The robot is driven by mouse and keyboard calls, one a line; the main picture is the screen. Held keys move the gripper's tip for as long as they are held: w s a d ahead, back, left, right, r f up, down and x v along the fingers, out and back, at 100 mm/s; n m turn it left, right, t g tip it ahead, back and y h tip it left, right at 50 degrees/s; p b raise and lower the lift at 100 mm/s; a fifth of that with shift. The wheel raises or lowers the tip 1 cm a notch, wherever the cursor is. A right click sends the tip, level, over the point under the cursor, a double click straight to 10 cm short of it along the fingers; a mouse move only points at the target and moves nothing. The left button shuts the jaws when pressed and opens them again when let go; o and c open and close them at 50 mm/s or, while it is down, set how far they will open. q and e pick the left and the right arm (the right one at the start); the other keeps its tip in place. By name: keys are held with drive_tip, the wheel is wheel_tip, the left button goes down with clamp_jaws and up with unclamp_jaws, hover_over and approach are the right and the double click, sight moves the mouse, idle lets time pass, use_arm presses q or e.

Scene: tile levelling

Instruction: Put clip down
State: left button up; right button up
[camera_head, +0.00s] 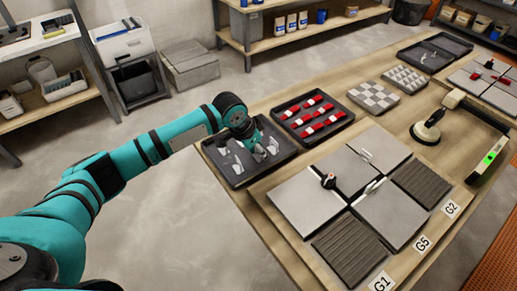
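My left gripper (260,151) reaches down over the dark tray (236,183) that holds several pale clips (238,166). Its fingers are small and dark among the clips, so I cannot tell whether they are open or shut, or whether a clip is between them. Large grey tiles (305,200) lie on a wooden board on the table. A pale clip (371,186) stands in a joint between tiles, and another (367,153) shows farther back. My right gripper is not in view.
A tray of red wedges (313,112) stands right behind the clip tray. Ribbed dark tiles (345,246) lie near the labels G1, G5 and G2. A suction-cup tool (427,132) and a level with a green light (490,157) lie at the right.

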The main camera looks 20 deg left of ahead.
use_arm(q)
drive_tip(key=o, duration=0.7)
drive_tip(key=shift+c, duration=0.2)
drive_tip(key=shift+o, duration=0.5)
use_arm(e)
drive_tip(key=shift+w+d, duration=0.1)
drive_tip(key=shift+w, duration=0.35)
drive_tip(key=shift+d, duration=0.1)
use_arm(q)
drive_tip(key=v, duration=1.2)
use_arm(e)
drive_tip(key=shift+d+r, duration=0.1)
